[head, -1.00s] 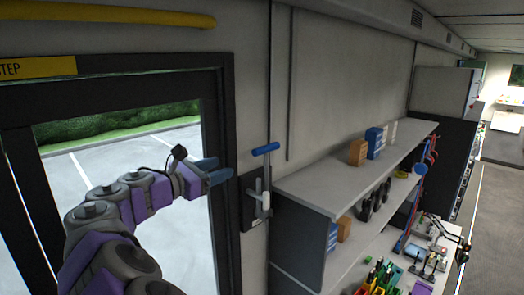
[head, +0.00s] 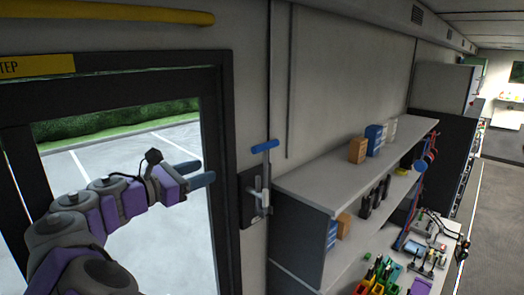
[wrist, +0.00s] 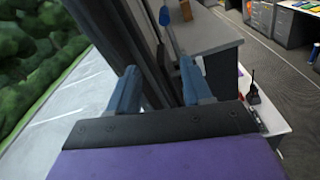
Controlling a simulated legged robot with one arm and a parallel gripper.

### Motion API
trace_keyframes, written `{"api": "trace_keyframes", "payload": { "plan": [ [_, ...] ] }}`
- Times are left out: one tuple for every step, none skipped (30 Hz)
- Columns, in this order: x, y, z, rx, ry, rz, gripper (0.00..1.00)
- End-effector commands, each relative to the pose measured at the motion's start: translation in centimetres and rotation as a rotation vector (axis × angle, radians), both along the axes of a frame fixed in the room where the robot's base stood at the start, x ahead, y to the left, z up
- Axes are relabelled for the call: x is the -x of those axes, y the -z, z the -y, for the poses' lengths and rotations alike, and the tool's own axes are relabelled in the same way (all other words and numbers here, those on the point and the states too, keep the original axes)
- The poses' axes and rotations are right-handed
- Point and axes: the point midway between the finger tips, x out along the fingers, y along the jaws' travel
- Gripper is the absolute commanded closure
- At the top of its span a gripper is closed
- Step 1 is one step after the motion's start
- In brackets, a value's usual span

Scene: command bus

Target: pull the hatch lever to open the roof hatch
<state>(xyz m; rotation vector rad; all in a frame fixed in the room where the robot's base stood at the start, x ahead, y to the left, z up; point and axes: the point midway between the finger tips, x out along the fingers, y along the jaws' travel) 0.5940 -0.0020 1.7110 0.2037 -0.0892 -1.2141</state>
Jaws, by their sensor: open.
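The hatch lever (head: 265,182) is a grey upright rod with a blue cross handle (head: 265,146) on top. It is mounted on a dark plate (head: 248,200) on the wall, just right of the door frame. A blue handle-like piece, probably the lever's, shows at the top of the wrist view (wrist: 165,14). My gripper (head: 204,172) is open and empty in front of the door opening, left of the lever and lower than its handle. Its two blue fingers stand apart in the wrist view (wrist: 158,70). The roof hatch is not in view.
A dark door frame (head: 222,150) stands between my gripper and the lever. A shelf unit (head: 300,185) with several boxes juts out right of the lever. A yellow rail (head: 110,12) runs above the door. Open floor (head: 495,220) lies at the far right.

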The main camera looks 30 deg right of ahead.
Motion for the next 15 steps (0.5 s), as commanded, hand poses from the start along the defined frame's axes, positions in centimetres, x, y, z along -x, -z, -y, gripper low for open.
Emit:
{"api": "trace_keyframes", "payload": {
  "plan": [
    [0.3,0.2,-1.3,-0.001,-0.006,0.000,0.50],
    [0.5,0.1,-1.9,0.000,-0.007,-0.001,0.50],
    [0.8,0.1,-2.8,-0.001,-0.006,0.000,0.50],
    [1.1,0.1,-3.4,-0.002,-0.005,0.000,0.50],
    [1.2,0.0,-4.1,-0.002,-0.006,0.001,0.50],
    [1.5,0.0,-5.0,-0.001,-0.009,0.000,0.50],
    [1.7,0.0,-5.5,-0.001,-0.008,-0.001,0.50],
    [2.0,0.1,-6.1,-0.001,-0.006,-0.002,0.50],
    [2.2,0.0,-6.8,0.000,-0.005,-0.002,0.50],
    [2.4,0.0,-7.4,-0.001,-0.008,-0.002,0.50],
    [2.6,-0.1,-8.0,-0.001,-0.009,-0.002,0.50],
    [2.9,-0.1,-8.6,-0.001,-0.007,-0.002,0.50],
    [3.1,-0.1,-9.0,-0.002,-0.006,-0.002,0.50],
    [3.2,-0.2,-9.3,-0.001,-0.005,-0.002,0.50],
    [3.4,-0.2,-9.8,0.000,-0.004,-0.002,0.50]
  ]
}}
